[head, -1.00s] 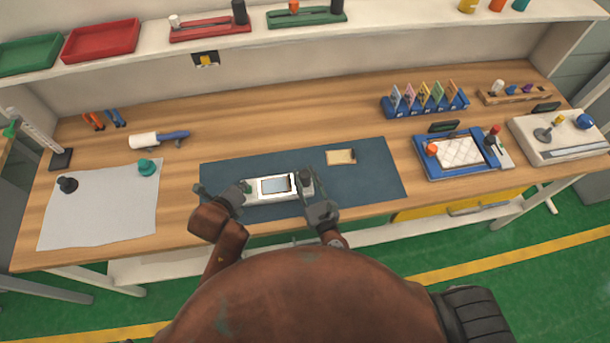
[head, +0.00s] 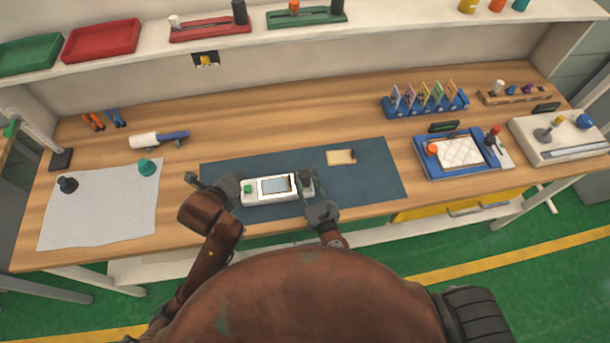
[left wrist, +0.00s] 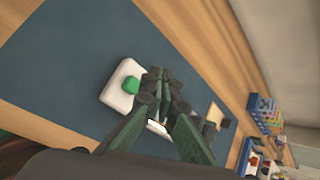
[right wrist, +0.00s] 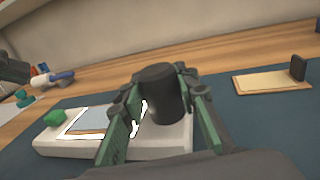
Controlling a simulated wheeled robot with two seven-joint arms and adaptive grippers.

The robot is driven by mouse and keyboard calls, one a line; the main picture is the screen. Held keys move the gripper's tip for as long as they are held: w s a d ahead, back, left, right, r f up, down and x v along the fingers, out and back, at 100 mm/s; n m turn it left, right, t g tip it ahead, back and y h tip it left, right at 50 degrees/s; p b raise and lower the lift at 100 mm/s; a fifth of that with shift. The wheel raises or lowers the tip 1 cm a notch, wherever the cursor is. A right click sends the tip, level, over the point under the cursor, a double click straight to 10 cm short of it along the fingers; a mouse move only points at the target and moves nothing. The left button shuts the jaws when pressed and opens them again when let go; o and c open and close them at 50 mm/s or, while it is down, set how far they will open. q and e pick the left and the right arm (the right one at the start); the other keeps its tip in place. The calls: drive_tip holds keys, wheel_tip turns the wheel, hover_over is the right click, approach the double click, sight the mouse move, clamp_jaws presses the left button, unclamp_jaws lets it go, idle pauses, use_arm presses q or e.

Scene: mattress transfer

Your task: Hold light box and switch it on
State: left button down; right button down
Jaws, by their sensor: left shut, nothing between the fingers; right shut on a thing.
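The light box (head: 270,197) is a white box on the dark blue mat, with a pale lit-looking window (head: 274,186), a green button (head: 248,189) at its left end and a black knob at its right end. My right gripper (head: 313,190) is shut on the black knob (right wrist: 163,92), shown upright between its fingers in the right wrist view. My left gripper (head: 224,186) is shut and empty just left of the box, near the green button. In the left wrist view the green button (left wrist: 131,84) stands beside the fingers (left wrist: 160,85), which hide much of the box.
The blue mat (head: 370,180) has free room to the right, with a small tan pad (head: 341,157) behind the box. A white sheet (head: 100,215) with two knobs lies left. A blue tray (head: 425,168) and a white device (head: 560,150) stand right.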

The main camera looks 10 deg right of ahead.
use_arm(q)
drive_tip(key=shift+r, duration=0.1)
use_arm(e)
drive_tip(key=c, duration=1.4)
unclamp_jaws()
drive_tip(key=s, duration=0.4)
drive_tip(key=s+d, duration=0.1)
drive_tip(key=s, duration=0.3)
drive_tip(key=s+d, duration=0.1)
drive_tip(key=s, duration=0.3)
drive_tip(key=shift+d, duration=0.1)
use_arm(q)
drive_tip(key=shift+s+d, duration=0.1)
